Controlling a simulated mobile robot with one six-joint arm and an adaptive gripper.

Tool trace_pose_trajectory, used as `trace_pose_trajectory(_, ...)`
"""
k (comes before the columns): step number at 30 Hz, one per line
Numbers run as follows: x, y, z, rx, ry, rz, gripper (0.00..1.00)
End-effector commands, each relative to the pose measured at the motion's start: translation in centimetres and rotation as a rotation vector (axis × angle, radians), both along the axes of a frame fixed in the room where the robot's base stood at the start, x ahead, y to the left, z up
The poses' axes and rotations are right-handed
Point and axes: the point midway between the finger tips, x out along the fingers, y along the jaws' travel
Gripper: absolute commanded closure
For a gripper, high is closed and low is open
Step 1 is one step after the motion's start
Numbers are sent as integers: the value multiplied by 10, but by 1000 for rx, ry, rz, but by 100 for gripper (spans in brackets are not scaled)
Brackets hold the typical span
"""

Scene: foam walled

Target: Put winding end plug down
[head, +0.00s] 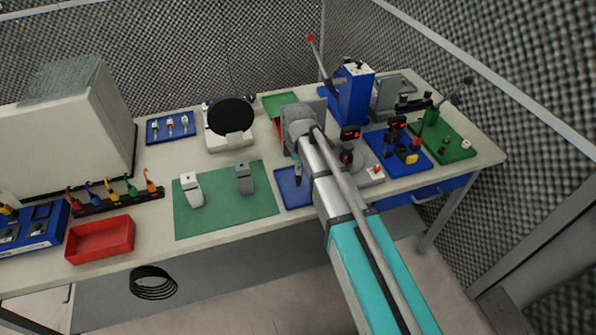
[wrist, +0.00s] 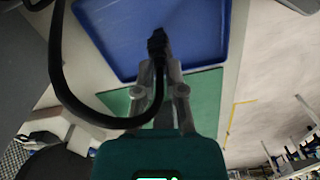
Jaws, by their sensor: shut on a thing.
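My gripper (wrist: 160,72) is shut on a small dark plug (wrist: 157,42), which I take to be the winding end plug, at its fingertips. The plug is over the blue tray (wrist: 205,30); I cannot tell whether it touches the tray floor. A thick black cable (wrist: 62,78) loops at the left of the wrist view and runs between the fingers towards the plug. In the head view my gripper (head: 298,172) points down over the blue tray (head: 289,203), and my arm hides the tray's right part.
Left of the tray lies a green mat (head: 225,213) with two grey-white devices on it. A red bin (head: 101,240) stands further left. Right of my arm are a grey unit (head: 368,176) and a blue board (head: 420,165) with small parts. A blue press (head: 352,95) stands behind.

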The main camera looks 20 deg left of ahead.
Motion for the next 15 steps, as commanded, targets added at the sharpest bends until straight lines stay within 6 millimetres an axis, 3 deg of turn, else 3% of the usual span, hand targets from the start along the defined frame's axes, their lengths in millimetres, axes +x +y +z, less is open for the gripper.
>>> trace_pose_trajectory(14,0,0,-4,0,0,0,100)
trace_pose_trajectory(15,0,0,-4,0,0,0,84)
